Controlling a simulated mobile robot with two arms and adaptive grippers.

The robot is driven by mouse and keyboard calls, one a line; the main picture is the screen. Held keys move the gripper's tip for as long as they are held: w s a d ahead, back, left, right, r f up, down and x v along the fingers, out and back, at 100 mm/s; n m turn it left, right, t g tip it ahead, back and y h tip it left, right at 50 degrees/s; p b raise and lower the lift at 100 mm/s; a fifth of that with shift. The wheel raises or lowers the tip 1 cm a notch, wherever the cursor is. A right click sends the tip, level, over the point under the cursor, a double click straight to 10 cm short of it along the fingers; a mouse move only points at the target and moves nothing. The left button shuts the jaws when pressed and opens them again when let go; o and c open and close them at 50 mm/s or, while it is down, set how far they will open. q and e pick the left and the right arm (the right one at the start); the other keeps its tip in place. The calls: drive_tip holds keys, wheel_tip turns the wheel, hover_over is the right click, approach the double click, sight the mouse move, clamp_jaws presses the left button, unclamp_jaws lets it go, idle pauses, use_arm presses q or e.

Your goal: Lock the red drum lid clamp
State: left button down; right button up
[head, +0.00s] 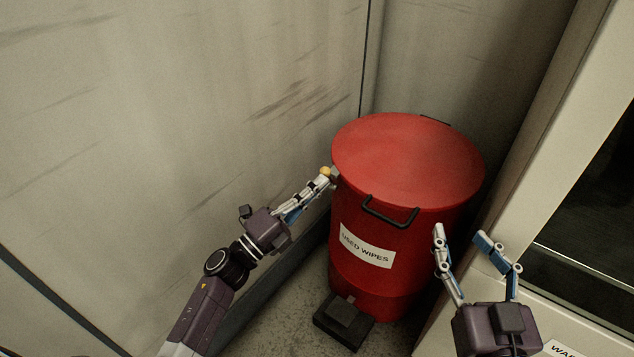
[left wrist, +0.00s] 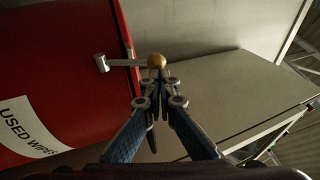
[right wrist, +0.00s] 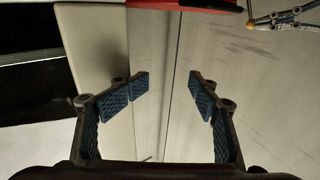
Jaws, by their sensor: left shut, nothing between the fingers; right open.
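The red drum (head: 362,275), labelled "USED WIPES", stands in the corner with its red lid (head: 405,155) on top. The clamp lever (left wrist: 122,63) shows in the left wrist view as a short metal bar on the drum's side, ending in a brass-coloured knob (left wrist: 157,61). The knob also shows in the head view (head: 325,172). My left gripper (head: 322,182) is shut and empty, its fingertips right at the knob; I cannot tell whether they touch. My right gripper (head: 460,232) is open and empty, in front of the drum's right side.
A black handle (head: 390,212) is on the drum's front, below the lid. A black foot pedal (head: 343,322) sits on the floor at the drum's base. A grey wall (head: 180,100) is close behind my left arm, and a pale frame (head: 535,165) stands right of the drum.

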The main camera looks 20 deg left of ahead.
use_arm(q)
drive_tip(key=g+y+p, duration=0.1)
drive_tip(key=p, duration=0.4)
drive_tip(key=shift+w+r, duration=0.15)
drive_tip(key=shift+w, duration=0.05)
use_arm(e)
drive_tip(key=s+d+f+g+h, duration=0.2)
drive_tip(key=s+d+f+g, duration=0.1)
drive_tip(key=s+f+g, duration=0.4)
drive_tip(key=s+d+f+g+h, duration=0.2)
drive_tip(key=s+d+f+g, duration=0.2)
drive_tip(key=s+f+g, duration=0.3)
drive_tip(key=s+f, duration=0.4)
drive_tip(key=f, duration=0.3)
drive_tip(key=shift+d+m, duration=0.25)
drive_tip(key=shift+m, duration=0.15)
use_arm(q)
drive_tip(key=shift+s+n, duration=0.1)
drive_tip(key=shift+n, duration=0.2)
